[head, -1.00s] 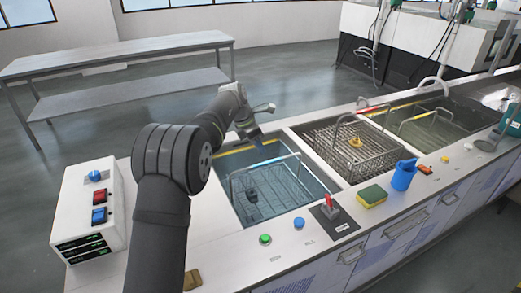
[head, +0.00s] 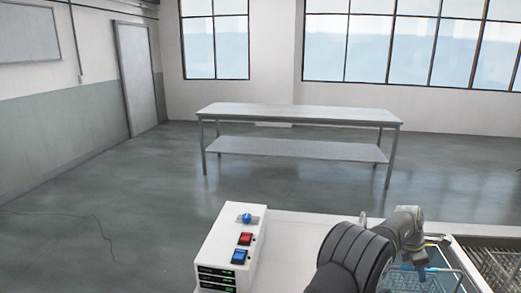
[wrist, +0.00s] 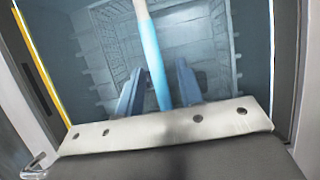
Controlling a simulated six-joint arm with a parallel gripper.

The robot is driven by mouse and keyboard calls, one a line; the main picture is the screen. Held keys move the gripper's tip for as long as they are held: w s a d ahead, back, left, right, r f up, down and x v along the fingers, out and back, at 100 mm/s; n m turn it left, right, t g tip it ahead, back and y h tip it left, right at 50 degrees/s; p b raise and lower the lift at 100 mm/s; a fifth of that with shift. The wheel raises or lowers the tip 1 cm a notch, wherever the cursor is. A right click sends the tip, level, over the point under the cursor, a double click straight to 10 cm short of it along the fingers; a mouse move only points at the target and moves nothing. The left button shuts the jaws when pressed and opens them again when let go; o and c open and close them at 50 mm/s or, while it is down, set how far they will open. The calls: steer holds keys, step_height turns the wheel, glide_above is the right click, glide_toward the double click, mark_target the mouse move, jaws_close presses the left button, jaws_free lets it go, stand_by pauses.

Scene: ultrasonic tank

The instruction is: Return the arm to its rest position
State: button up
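My gripper (wrist: 159,68) is in the wrist view, with its two blue fingers apart. A light bar, which looks like a basket handle (wrist: 150,38), runs between the fingers with a gap on each side. Whether the fingers are level with the bar or above it I cannot tell. Below is the grey mesh basket (wrist: 207,52) in the blue-lit tank. In the head view my gripper (head: 419,264) is small at the lower right, over the tank, with the basket partly hidden by my arm.
A white control box (head: 232,246) with a blue knob and red and blue switches stands on the counter, left of my arm. A metal table (head: 297,114) stands farther back on open floor. The tank's yellow-edged rim (wrist: 42,68) shows at left in the wrist view.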

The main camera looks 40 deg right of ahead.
steer(key=shift+s+d+r, duration=0.1)
steer(key=shift+r, duration=0.6)
steer(key=shift+s+d+r, duration=0.1)
steer(key=shift+r, duration=0.55)
